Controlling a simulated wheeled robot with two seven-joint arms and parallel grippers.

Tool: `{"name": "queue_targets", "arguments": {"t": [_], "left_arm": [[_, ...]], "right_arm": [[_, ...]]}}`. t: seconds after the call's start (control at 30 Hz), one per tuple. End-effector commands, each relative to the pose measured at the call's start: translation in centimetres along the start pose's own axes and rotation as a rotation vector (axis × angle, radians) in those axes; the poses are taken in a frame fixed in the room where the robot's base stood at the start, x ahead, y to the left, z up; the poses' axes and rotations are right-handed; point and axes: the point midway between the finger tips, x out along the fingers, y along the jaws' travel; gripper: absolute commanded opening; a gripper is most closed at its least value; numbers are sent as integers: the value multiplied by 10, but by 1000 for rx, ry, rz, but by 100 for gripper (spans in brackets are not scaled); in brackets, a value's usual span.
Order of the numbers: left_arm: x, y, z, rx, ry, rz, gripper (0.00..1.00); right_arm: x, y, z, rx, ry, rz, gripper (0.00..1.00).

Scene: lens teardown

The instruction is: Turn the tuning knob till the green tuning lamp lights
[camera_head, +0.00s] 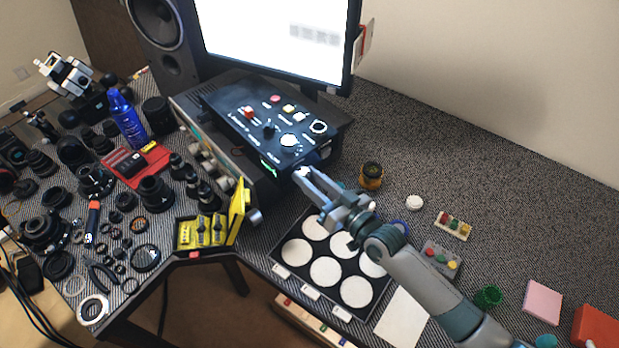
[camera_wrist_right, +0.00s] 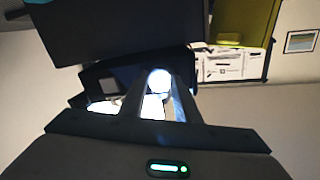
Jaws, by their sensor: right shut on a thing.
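A black control box (camera_head: 255,125) with several small knobs and buttons on its top stands below the monitor. A small green light (camera_head: 268,169) glows on its near side; I cannot tell whether it is the tuning lamp. My right gripper (camera_head: 308,180) reaches in from the lower right to the box's near right corner. In the right wrist view its fingers (camera_wrist_right: 160,100) close around a pale round end, which looks like the tuning knob (camera_wrist_right: 159,78). In the head view the grip point is too small to make out. My left gripper is not in view.
A black tray with white discs (camera_head: 326,271) lies under my right arm. An open yellow case (camera_head: 190,237) stands left of it. A blue bottle (camera_head: 127,122) and many lens parts crowd the left. An amber jar (camera_head: 371,176) stands right of the box.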

Motion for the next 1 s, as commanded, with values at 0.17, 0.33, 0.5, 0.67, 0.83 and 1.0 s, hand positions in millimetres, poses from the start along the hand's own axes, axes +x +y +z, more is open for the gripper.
{"name": "queue_targets", "arguments": {"t": [0.17, 0.33, 0.5, 0.67, 0.83, 1.0], "left_arm": [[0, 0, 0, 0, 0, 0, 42], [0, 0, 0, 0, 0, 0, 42], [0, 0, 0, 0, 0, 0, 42], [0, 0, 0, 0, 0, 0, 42], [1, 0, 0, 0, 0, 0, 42], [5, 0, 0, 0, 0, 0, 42]], "right_arm": [[0, 0, 0, 6, 1, 0, 7], [0, 0, 0, 5, 1, 0, 7], [0, 0, 0, 5, 1, 0, 48], [0, 0, 0, 4, 0, 0, 48], [-2, 0, 0, 4, 0, 0, 48], [-14, 1, 2, 4, -1, 1, 48]]}}
